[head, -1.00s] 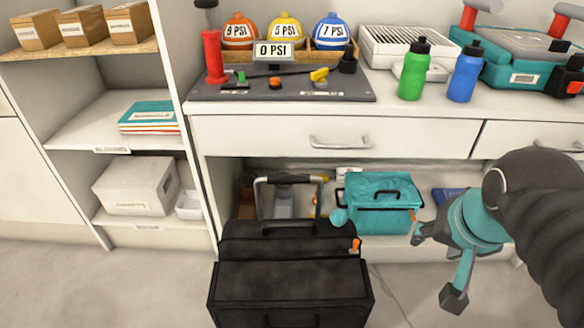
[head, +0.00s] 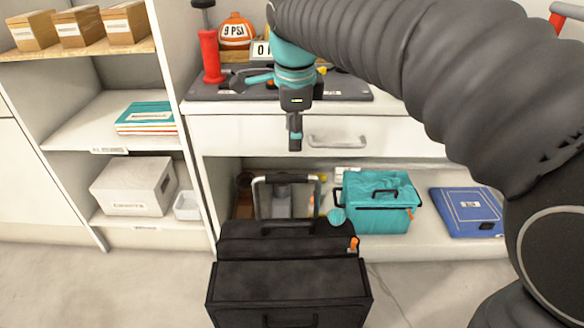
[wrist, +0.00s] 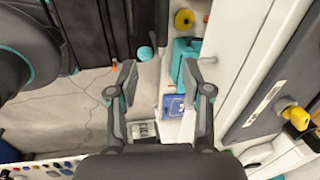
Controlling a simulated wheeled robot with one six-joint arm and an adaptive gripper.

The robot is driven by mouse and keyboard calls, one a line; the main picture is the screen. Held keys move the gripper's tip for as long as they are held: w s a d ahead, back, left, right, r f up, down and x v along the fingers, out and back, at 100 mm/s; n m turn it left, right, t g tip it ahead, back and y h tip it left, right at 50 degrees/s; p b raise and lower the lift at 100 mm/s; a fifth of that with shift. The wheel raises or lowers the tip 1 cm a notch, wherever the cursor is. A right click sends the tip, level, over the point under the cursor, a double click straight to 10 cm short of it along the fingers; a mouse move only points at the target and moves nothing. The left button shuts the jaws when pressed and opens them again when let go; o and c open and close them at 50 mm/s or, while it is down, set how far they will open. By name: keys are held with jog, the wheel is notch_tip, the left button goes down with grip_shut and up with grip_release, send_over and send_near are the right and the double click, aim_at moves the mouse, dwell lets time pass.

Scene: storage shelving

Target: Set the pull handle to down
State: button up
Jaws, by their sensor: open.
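The pull handle (head: 287,180) is a grey U-shaped frame with a dark grip. It stands raised behind the black bag (head: 290,282) on the floor, in front of the open lower shelf. My gripper (head: 266,115) is open and empty in the head view, above the pull handle and in front of the counter drawer, apart from both. In the wrist view my gripper's two fingers (wrist: 159,75) are spread with nothing between them.
A teal cooler bag (head: 380,205) and a blue case (head: 467,212) sit on the lower shelf to the right. A white drawer (head: 250,135) with a metal handle is above. My arm hides much of the counter. The floor left of the bag is clear.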

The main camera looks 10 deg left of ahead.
aim_at(287, 176)
jog(key=shift+m, duration=0.3)
jog(key=x, duration=0.4)
jog(key=a+b+x, duration=0.1)
jog(key=x, duration=0.4)
jog(key=b+x, duration=0.1)
jog(key=x, duration=0.4)
jog(key=shift+a, duration=0.25)
grip_shut()
